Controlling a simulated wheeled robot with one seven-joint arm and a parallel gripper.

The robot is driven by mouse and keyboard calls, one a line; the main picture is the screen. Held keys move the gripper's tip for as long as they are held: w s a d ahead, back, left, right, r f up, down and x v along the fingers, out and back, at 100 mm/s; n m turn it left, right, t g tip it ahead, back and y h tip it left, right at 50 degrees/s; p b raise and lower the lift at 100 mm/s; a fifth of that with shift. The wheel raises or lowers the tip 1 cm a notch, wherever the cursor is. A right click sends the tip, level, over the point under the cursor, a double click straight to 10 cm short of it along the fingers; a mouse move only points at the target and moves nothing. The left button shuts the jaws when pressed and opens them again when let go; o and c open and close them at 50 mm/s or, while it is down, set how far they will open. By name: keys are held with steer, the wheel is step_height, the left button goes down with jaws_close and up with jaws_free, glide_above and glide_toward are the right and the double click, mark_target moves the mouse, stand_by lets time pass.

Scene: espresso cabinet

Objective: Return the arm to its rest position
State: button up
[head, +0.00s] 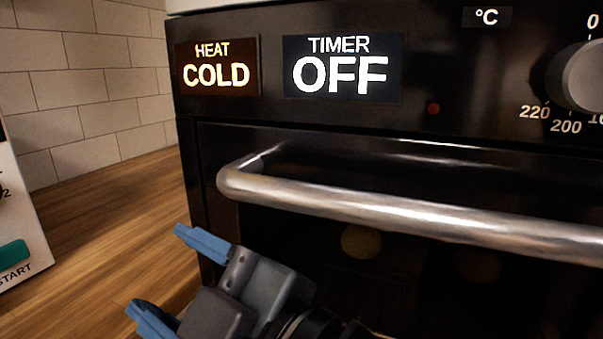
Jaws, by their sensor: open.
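My gripper (165,278) is at the lower left of the head view, in front of the oven's lower left edge. Its two blue fingers are spread apart with nothing between them. They point left, toward the wooden counter. The gripper is below the oven's door handle and looks apart from it. Most of my arm is out of the picture.
A black oven (225,160) fills the right, its door shut, with a metal bar handle (400,212). Its displays read HEAT COLD (217,68) and TIMER OFF (342,68). A white appliance (20,225) stands at the left edge. Bare wooden counter (110,225) lies between.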

steer(key=s+d+f+m+t+h+p, duration=0.3)
steer(key=s+d+f+m+h, duration=0.15)
steer(key=d+f+m, duration=0.4)
steer(key=s+d+f+m+t+h+p, duration=0.25)
steer(key=d+f+m+h, duration=0.35)
steer(key=d, duration=0.5)
steer(key=s+d+m+h+p, duration=0.1)
steer(key=s+d+m+h, duration=0.1)
steer(key=s+d, duration=0.4)
steer(key=s+d+r+m+h+p, duration=0.1)
steer(key=s+d, duration=0.5)
steer(key=s, duration=0.8)
steer(key=shift+r+m+g+h+p, duration=0.3)
steer(key=shift+m+h+p, duration=0.45)
steer(key=shift+m+h, duration=0.3)
steer(key=shift+d, duration=0.1)
